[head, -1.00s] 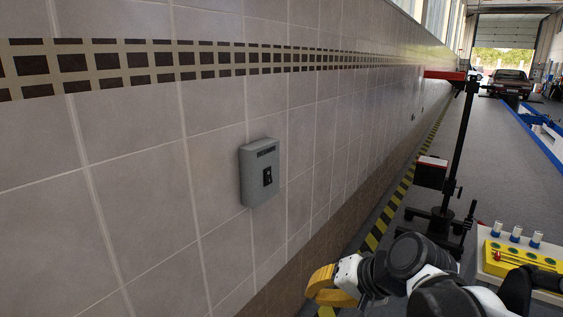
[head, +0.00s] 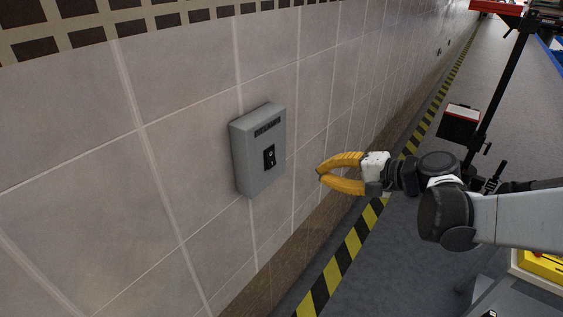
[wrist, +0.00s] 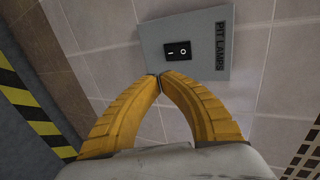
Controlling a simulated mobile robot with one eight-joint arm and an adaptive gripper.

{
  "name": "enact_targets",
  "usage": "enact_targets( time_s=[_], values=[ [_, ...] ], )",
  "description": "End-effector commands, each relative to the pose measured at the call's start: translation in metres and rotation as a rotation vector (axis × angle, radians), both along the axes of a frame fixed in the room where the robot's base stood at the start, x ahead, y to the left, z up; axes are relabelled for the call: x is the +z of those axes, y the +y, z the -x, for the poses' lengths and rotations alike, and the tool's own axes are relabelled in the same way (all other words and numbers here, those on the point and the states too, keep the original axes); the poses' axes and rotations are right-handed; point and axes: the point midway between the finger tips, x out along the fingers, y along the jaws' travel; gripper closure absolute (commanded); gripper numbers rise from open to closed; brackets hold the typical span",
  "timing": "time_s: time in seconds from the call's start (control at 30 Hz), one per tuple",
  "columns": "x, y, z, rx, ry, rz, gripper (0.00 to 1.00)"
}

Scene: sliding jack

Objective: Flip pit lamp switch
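The grey pit lamp switch box (head: 259,150) is mounted on the tiled wall, left of centre in the head view. Its small black rocker switch (head: 269,158) sits on the front face. The wrist view shows the box (wrist: 205,65) with a "PIT LAMPS" label and the rocker (wrist: 178,51) marked with a line and a circle. My gripper (head: 320,175) has yellow fingers and is to the right of the box, apart from it in the head view. In the wrist view its fingertips (wrist: 160,80) meet, with nothing between them, just below the rocker in the picture.
The tiled wall (head: 80,150) runs along the left. A yellow and black floor stripe (head: 345,255) follows its base. A black stand (head: 490,100) with a red top is at the right. A yellow tray (head: 543,265) is at the lower right. Free space lies between gripper and box.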

Motion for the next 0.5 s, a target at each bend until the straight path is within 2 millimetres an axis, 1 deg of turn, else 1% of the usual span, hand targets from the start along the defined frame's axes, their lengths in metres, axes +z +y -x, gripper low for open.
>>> enact_targets(
  time_s=[0.13, 0.23, 0.37, 0.5],
  values=[
    [-0.002, 0.002, -0.002, 0.001, 0.0, 0.001, 1.0],
    [-0.007, 0.01, -0.008, 0.002, -0.001, 0.002, 1.0],
    [-0.017, 0.027, -0.02, 0.004, 0.0, 0.0, 1.0],
    [-0.03, 0.049, -0.038, 0.005, 0.0, 0.001, 1.0]
  ],
)
